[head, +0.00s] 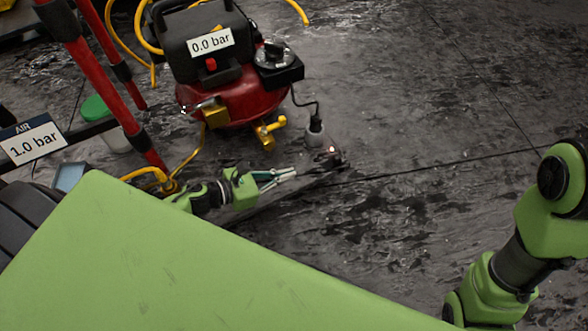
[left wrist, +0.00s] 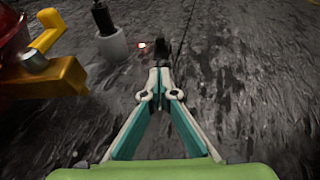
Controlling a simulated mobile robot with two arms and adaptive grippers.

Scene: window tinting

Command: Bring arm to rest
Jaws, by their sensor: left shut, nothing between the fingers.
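My left gripper (head: 294,173) reaches in from the left in the head view, low and to the right of the red compressor (head: 235,97). Its fingers are shut with nothing between them. In the left wrist view the two fingertips (left wrist: 160,72) meet over the dark floor. My right arm shows at the right edge of the head view, bent, with its gripper out of frame.
The compressor carries a "0.0 bar" sign (head: 211,41) and yellow fittings. A red-legged stand and a "1.0 bar" sign (head: 34,141) are at left. Floor at right is clear.

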